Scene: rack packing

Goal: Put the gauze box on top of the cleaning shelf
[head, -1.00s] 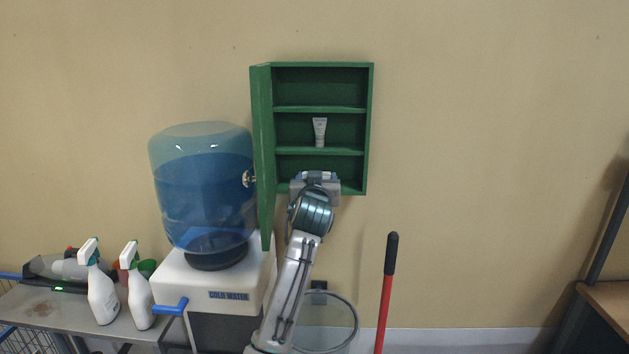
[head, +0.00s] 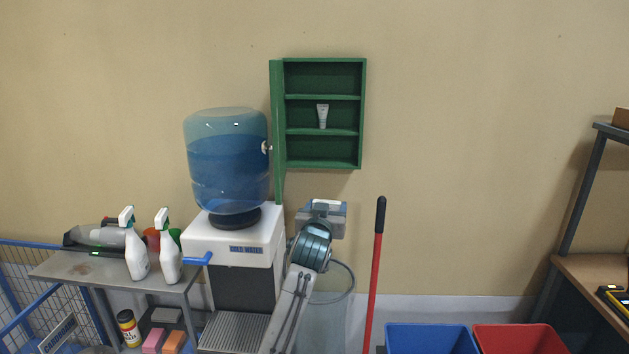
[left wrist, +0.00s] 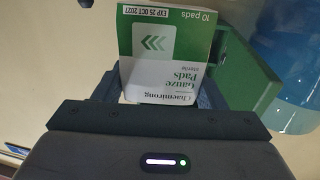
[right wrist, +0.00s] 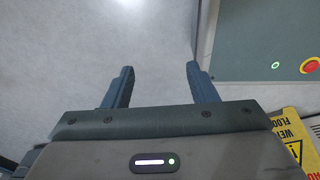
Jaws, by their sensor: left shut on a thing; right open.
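The gauze box (left wrist: 165,50) is white and green with "Gauze Pads" printed on it. My left gripper (left wrist: 163,88) is shut on it. In the head view my left gripper (head: 325,208) is in front of the wall, below the green cabinet, and mostly hides the box. The grey shelf (head: 65,266) at the left, which I take for the cleaning shelf, carries two white spray bottles (head: 137,254) and other items on its top. My right gripper (right wrist: 160,70) is open and empty in the right wrist view.
The green wall cabinet (head: 325,133) is open and holds a small white tube (head: 323,116). A water dispenser (head: 232,240) stands between the grey shelf and my left arm. The shelf top's left front is bare. Blue (head: 430,338) and red (head: 518,338) bins stand right of a red-handled pole (head: 372,280).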

